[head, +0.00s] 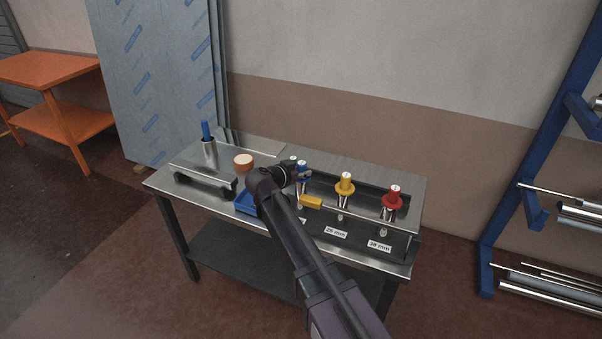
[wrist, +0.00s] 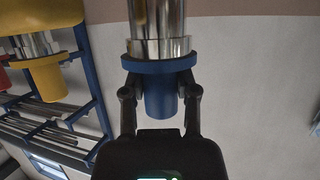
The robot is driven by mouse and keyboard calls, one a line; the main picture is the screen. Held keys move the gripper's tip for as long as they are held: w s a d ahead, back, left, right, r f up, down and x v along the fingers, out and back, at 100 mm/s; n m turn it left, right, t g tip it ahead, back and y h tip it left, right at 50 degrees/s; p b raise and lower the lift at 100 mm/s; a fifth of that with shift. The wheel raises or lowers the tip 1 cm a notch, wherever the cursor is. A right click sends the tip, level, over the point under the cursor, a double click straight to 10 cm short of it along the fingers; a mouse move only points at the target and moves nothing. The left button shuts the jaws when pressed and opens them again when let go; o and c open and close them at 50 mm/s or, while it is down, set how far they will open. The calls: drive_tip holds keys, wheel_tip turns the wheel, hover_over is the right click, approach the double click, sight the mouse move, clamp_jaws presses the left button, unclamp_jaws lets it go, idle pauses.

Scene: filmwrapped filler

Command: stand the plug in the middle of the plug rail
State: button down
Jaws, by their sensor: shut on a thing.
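My gripper (wrist: 160,92) is shut on the blue handle of a plug (wrist: 160,66) with a blue collar and a shiny steel body. In the head view the blue plug (head: 304,173) is at the left part of the plug rail (head: 405,236), upright and partly hidden by my arm. I cannot tell whether its lower end touches the rail. A yellow plug (head: 345,186) and a red plug (head: 392,200) stand upright on the rail, to its right. Yellow also shows in the wrist view's upper left.
A yellow-handled tool (head: 311,202) lies in front of the plugs. A blue tray (head: 246,203), an orange roll (head: 243,162) and a steel cup with a blue item (head: 207,130) are to the left. A blue rack (head: 505,190) with metal bars stands right of the table.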

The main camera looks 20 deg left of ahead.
sight(304, 161)
drive_tip(key=shift+r, duration=0.1)
wheel_tip(304, 161, up, 3)
drive_tip(key=p, duration=0.3)
drive_tip(key=shift+r+p, duration=0.2)
drive_tip(key=shift+p, duration=0.1)
drive_tip(key=s+d, duration=0.2)
drive_tip(key=s, duration=0.5)
drive_tip(key=s+d+r+p, duration=0.1)
drive_tip(key=s, duration=0.7)
drive_tip(key=shift+s+d+r, duration=0.2)
drive_tip(key=shift+s+d, duration=0.1)
drive_tip(key=shift+d, duration=0.05)
wheel_tip(304, 161, up, 7)
drive_tip(key=p, duration=0.8)
drive_tip(key=shift+r, duration=0.2)
